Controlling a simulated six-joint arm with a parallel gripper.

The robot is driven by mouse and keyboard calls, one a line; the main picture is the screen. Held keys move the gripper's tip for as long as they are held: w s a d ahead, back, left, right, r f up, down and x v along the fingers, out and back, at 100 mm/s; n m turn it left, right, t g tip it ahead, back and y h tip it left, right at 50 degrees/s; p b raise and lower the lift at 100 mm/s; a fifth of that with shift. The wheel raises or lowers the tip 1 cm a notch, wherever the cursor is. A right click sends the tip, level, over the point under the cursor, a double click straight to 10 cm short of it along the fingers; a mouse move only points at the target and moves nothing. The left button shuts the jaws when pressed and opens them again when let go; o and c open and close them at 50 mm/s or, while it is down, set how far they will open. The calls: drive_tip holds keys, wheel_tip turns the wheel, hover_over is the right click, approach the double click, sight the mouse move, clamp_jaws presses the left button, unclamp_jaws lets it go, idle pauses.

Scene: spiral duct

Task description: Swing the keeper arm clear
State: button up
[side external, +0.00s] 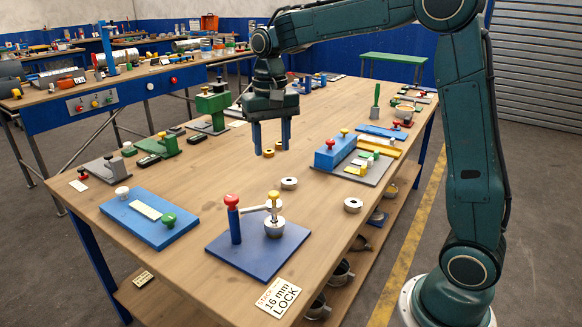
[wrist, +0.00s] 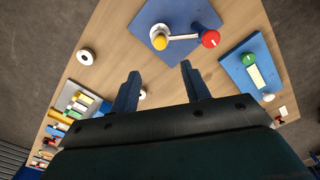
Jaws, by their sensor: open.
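The blue plate (side external: 258,255) lies near the front of the wooden table; it also shows at the top of the wrist view (wrist: 165,15). On it stand a blue post with a red knob (side external: 231,200) and a round metal cup (side external: 274,229) under a yellow knob (side external: 273,196). The pale keeper arm (side external: 254,209) spans between them; in the wrist view the arm (wrist: 184,37) reaches from the yellow knob to the red knob. My gripper (side external: 272,148) is open and empty, pointing down above the table behind the plate. Its blue fingers (wrist: 160,72) touch nothing.
A "STACK 16 mm LOCK" card (side external: 279,297) lies at the front edge. A blue board with a green knob (side external: 152,216) is left of the plate. A grey tray with blue block (side external: 350,158) stands right. Bare wood surrounds the plate.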

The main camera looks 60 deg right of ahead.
sight(274, 193)
wheel_tip(274, 193, down, 12)
drive_tip(key=shift+f, duration=0.1)
idle(0.5)
clamp_jaws()
